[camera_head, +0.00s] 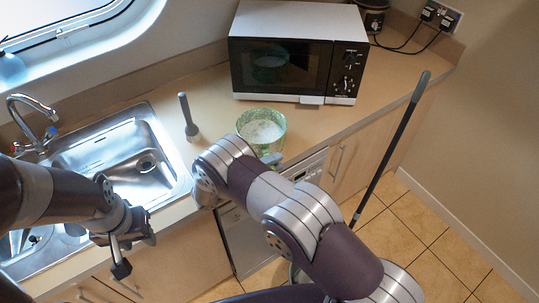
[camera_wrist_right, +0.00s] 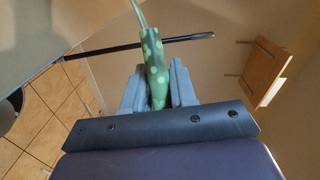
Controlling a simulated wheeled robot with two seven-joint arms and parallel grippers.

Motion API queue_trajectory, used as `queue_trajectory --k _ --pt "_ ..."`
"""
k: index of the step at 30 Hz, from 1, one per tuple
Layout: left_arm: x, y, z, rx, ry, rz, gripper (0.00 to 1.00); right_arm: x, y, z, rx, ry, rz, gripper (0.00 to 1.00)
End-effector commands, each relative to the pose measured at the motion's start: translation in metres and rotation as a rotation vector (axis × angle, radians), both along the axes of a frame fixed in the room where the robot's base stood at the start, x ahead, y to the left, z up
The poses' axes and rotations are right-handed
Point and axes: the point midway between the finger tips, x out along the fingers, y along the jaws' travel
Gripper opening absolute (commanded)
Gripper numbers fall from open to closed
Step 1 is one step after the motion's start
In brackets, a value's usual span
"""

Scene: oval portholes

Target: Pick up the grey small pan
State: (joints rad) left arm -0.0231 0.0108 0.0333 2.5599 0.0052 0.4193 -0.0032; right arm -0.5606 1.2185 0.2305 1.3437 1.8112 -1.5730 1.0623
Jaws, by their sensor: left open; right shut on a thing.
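My right gripper (camera_wrist_right: 157,72) is shut on a green handle with pale spots (camera_wrist_right: 155,58) in the right wrist view. The handle's far part is thin and runs out of the top edge. In the head view a green, round, open vessel with pale contents (camera_head: 262,130) is at the counter's front edge, just beyond my right arm; I cannot tell whether it belongs to that handle. My right fingers are mostly hidden there. I see no clearly grey pan; a slim grey object (camera_head: 188,117) stands right of the sink. My left gripper (camera_head: 124,256) is open and empty at the sink's front.
A steel sink (camera_head: 130,165) with a tap (camera_head: 30,125) is at the left. A white microwave (camera_head: 298,55) stands at the back of the counter. A long dark pole (camera_head: 392,145) leans at the counter's right. Tiled floor is open at the lower right.

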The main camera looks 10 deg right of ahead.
Motion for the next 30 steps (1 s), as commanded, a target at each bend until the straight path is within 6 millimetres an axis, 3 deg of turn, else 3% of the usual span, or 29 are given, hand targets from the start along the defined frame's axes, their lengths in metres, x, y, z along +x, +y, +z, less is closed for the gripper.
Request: queue_trajectory --k 8,15,30 --pt "0.0 0.0 -0.006 0.0 0.0 0.0 0.43 0.001 0.001 0.015 0.0 -0.007 0.0 0.0" --pt "0.0 0.0 -0.015 0.0 0.0 0.0 0.43 0.001 0.001 0.041 0.001 -0.009 0.0 0.0" --pt "0.0 0.0 -0.027 0.0 0.0 0.0 0.43 -0.057 -0.03 0.079 0.0 -0.005 0.001 0.0"
